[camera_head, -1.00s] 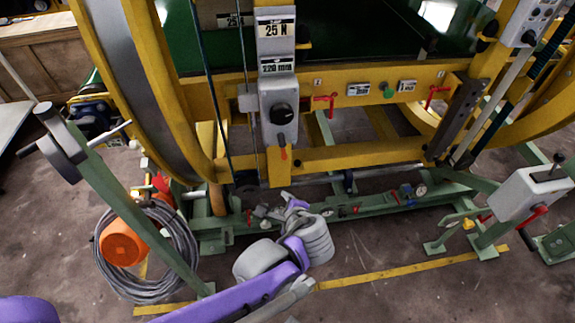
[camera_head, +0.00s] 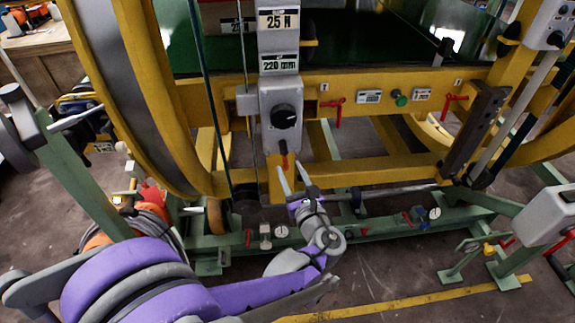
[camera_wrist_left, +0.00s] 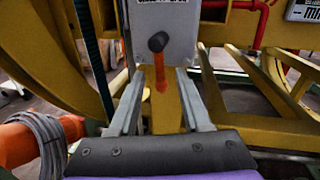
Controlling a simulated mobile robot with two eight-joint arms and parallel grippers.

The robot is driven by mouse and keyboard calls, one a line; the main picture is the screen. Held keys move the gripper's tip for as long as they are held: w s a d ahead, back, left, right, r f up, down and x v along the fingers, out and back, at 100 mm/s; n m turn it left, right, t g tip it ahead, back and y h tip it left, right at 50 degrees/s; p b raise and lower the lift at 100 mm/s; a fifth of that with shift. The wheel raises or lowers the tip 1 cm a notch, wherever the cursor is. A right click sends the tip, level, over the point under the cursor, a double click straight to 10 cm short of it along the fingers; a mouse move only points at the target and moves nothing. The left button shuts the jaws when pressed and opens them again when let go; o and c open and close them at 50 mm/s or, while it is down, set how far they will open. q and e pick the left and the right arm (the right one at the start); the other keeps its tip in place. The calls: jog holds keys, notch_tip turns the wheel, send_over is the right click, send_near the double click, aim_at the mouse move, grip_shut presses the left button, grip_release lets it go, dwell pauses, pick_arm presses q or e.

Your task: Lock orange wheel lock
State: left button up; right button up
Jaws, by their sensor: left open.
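The orange wheel lock (camera_head: 284,162) is a small orange lever with a dark knob. It hangs under the grey control box (camera_head: 281,118) on the yellow frame. In the left wrist view the lever (camera_wrist_left: 160,76) points down from the box, between the fingers in the picture. My left gripper (camera_head: 289,177) is open, just below and in front of the lever. In the left wrist view its two grey fingers (camera_wrist_left: 158,100) stand apart, one on each side of the lever. I cannot tell whether they touch it. My right gripper is not in view.
A yellow ring machine (camera_head: 190,150) surrounds the box. Red valve handles (camera_head: 335,105) sit to the right on the yellow beam. Green base beams (camera_head: 375,225) lie below. An orange reel with coiled cable (camera_wrist_left: 38,138) stands at the left. Open floor (camera_head: 385,270) lies in front.

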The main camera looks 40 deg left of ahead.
aim_at(286, 162)
pick_arm(q)
jog(key=shift+x, duration=1.55)
jog(key=shift+c, duration=0.2)
grip_shut()
